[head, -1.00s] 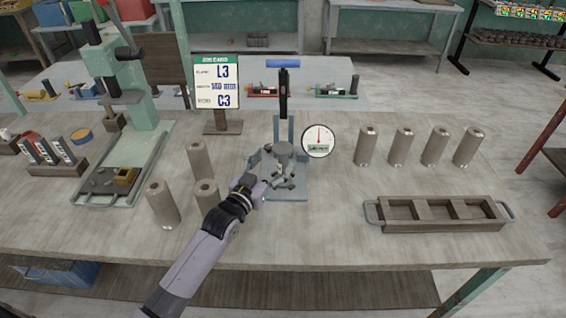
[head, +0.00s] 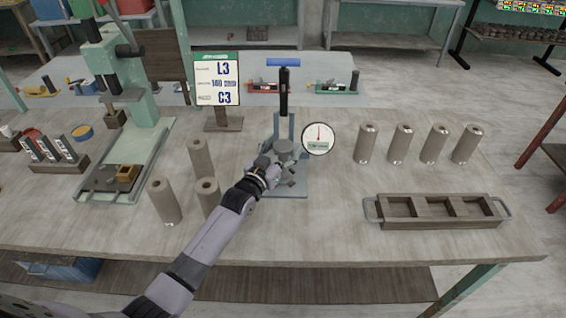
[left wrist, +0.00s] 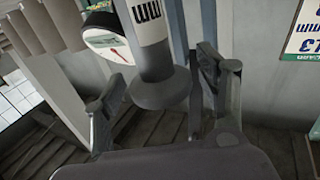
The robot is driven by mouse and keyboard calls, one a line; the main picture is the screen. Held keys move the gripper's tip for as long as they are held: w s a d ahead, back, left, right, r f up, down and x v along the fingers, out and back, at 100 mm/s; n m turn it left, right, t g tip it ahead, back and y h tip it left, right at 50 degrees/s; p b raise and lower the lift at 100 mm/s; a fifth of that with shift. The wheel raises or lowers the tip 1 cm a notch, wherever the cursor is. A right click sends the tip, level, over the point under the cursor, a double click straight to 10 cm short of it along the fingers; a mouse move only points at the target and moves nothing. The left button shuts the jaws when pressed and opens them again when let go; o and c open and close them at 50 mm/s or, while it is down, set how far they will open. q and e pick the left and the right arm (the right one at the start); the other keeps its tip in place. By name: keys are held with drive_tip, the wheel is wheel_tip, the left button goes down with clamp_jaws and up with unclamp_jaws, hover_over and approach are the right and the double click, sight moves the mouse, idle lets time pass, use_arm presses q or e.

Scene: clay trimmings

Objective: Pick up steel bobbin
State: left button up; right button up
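A grey flanged metal piece, which looks like the steel bobbin (head: 284,147), stands in the small press fixture (head: 291,191) at the middle of the table. In the left wrist view, which is upside down, the steel bobbin (left wrist: 160,92) shows its wide flange and a white label with dark marks. My left gripper (head: 266,171) is at the near left side of the bobbin. In the left wrist view its two fingers (left wrist: 163,105) are apart, with the bobbin's flange between them in the picture; I cannot tell whether they touch it. My right gripper is not in view.
A round dial (head: 319,138) is close right of the fixture, and a job card (head: 217,80) stands behind left. Brown cylinders (head: 164,202) stand near my left arm. Several more cylinders (head: 400,144) and a wooden tray (head: 436,224) are at right.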

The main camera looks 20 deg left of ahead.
use_arm(q)
clamp_jaws()
idle(0.7)
drive_tip(key=shift+r, duration=0.1)
